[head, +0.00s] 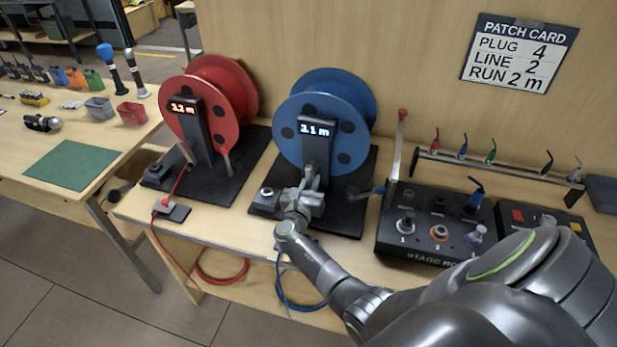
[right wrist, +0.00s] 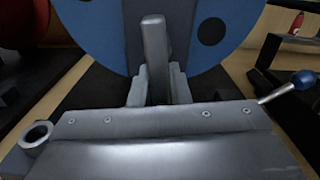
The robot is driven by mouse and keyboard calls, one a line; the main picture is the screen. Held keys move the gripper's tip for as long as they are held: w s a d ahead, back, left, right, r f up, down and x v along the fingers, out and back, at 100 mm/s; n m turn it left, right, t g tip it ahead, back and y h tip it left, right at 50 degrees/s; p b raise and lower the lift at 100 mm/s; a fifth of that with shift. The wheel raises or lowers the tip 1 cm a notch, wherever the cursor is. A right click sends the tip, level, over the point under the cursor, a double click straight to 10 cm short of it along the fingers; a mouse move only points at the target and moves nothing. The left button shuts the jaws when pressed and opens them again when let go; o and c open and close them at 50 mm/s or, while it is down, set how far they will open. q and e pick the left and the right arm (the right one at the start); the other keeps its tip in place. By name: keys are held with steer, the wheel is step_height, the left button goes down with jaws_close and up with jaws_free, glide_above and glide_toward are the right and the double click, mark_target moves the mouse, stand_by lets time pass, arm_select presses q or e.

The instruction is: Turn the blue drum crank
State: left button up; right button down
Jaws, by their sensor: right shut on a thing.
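The blue drum (head: 326,104) stands on a black base behind a dark column with a "3.1 m" display (head: 316,127). My right gripper (head: 309,183) is low in front of this column, shut on a grey upright bar, which I take to be the crank. In the right wrist view the bar (right wrist: 154,50) stands between the fingers (right wrist: 156,88), its rounded top above them. The blue drum face (right wrist: 88,30) fills the space behind. The gripper hides the bar's lower end. My left gripper is not in view.
A blue-knobbed lever (head: 379,190) sticks out just right of the gripper, near the black control box (head: 430,225). The red drum (head: 211,102) stands to the left. A red-knobbed upright lever (head: 400,135) rises at the right. Red and blue cables hang in front.

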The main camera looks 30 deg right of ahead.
steer(key=shift+s+d+r+n+p, duration=0.1)
steer(key=shift+n+p, duration=0.2)
steer(key=shift+n, duration=0.2)
steer(key=shift+s+d+r+n+p, duration=0.1)
steer(key=shift+n+p, duration=0.15)
steer(key=shift+n, duration=0.25)
steer(key=shift+f, duration=0.1)
steer(key=c, duration=1.4)
jaws_free()
steer(key=shift+o, duration=0.2)
steer(key=shift+f, duration=0.1)
